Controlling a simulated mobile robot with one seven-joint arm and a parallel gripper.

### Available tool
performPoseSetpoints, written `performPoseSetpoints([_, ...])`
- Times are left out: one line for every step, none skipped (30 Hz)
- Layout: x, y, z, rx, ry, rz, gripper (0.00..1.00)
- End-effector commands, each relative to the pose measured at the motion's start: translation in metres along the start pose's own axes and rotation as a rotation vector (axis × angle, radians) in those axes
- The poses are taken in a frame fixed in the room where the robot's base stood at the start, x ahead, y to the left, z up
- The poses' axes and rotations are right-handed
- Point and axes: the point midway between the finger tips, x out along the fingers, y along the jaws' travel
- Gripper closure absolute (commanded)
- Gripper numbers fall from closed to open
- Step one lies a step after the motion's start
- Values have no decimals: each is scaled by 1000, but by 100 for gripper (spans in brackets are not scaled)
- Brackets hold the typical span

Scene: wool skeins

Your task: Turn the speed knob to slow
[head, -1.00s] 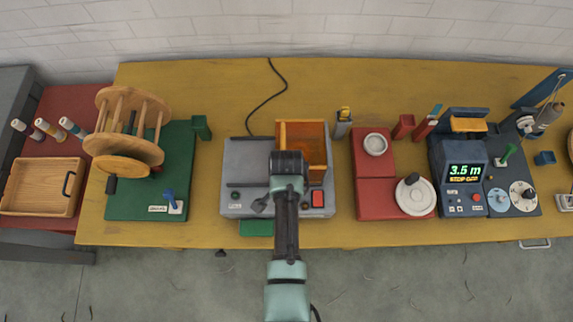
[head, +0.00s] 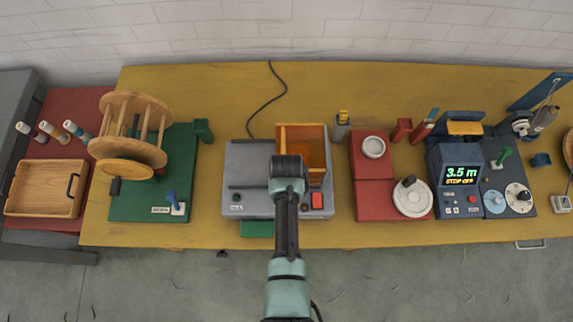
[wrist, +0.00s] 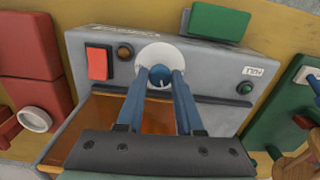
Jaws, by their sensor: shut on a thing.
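In the wrist view, a round white dial (wrist: 153,51) with a small dark-blue knob (wrist: 157,73) sits on the front panel of the grey machine (wrist: 210,85). My gripper (wrist: 160,80) has its two blue fingers on either side of the knob, shut on it. I cannot read any speed marks on the dial, so the setting is unclear. In the head view, the same grey machine (head: 243,160) stands mid-table. My arm covers the knob and gripper there.
Beside the knob are a red switch (wrist: 98,64) and an amber lamp (wrist: 124,50). The machine has an orange see-through box (head: 313,140). A wooden reel on a green base (head: 125,205) stands left; red blocks (head: 370,206) and a display unit (head: 461,175) stand right.

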Motion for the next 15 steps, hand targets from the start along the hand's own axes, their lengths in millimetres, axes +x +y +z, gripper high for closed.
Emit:
performPoseSetpoints([-1,0,-1,-46,1,0,100])
performPoseSetpoints([-1,0,-1,-74,2,0,100])
performPoseSetpoints([-1,0,-1,-112,1,0,100])
performPoseSetpoints([-1,0,-1,-141,1,0,100])
performPoseSetpoints([-1,0,-1,-169,1,0,100])
performPoseSetpoints([-1,0,-1,-206,1,0,100])
performPoseSetpoints([-1,0,0,-235,1,0,100])
performPoseSetpoints([-1,0,0,-264,1,0,100])
performPoseSetpoints([-1,0,0,-301,1,0,100])
performPoseSetpoints([-1,0,0,-330,1,0,100])
performPoseSetpoints([-1,0,0,-358,1,0,100])
performPoseSetpoints([-1,0,0,-395,1,0,100])
performPoseSetpoints([-1,0,-1,-424,1,0,100])
performPoseSetpoints([-1,0,-1,-453,1,0,100])
performPoseSetpoints([-1,0,-1,-490,1,0,100])
